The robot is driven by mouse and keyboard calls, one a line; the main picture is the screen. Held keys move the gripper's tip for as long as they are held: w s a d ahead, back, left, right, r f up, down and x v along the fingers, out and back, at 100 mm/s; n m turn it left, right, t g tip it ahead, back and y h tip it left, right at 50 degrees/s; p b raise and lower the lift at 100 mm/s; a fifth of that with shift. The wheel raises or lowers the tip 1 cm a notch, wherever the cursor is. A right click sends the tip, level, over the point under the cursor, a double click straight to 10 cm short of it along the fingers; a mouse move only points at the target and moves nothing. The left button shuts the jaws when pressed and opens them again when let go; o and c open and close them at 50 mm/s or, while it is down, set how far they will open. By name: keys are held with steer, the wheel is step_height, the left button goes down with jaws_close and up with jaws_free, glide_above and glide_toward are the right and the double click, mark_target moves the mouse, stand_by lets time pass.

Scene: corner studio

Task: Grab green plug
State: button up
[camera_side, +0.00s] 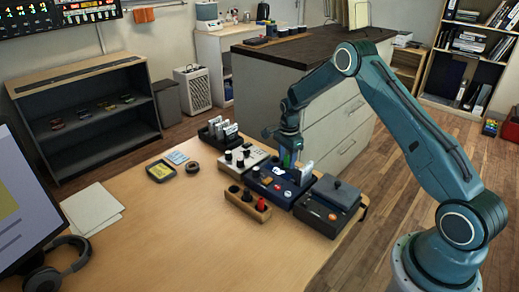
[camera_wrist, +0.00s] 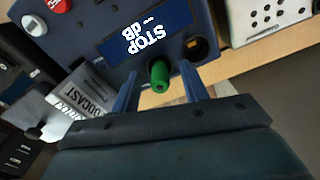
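The green plug (camera_wrist: 159,76) stands out of the dark blue device (camera_wrist: 88,40), just beside its "STOP dB" display. My gripper (camera_wrist: 160,69) is open, with one finger on each side of the plug and a visible gap on both sides. In the side view my gripper (camera_side: 287,140) points down over the back part of the blue device (camera_side: 264,186). A bit of green (camera_side: 286,158) shows at its fingertips there. How deep the plug sits in the device is hidden.
An empty-looking round socket (camera_wrist: 196,48) lies right of the plug. Cards (camera_wrist: 80,95) stand close at the left.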

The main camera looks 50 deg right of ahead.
mark_target(287, 156)
jaws_close()
steer(key=shift+r, duration=0.1)
step_height(287, 156, up, 20)
stand_by(0.8)
stand_by(0.4)
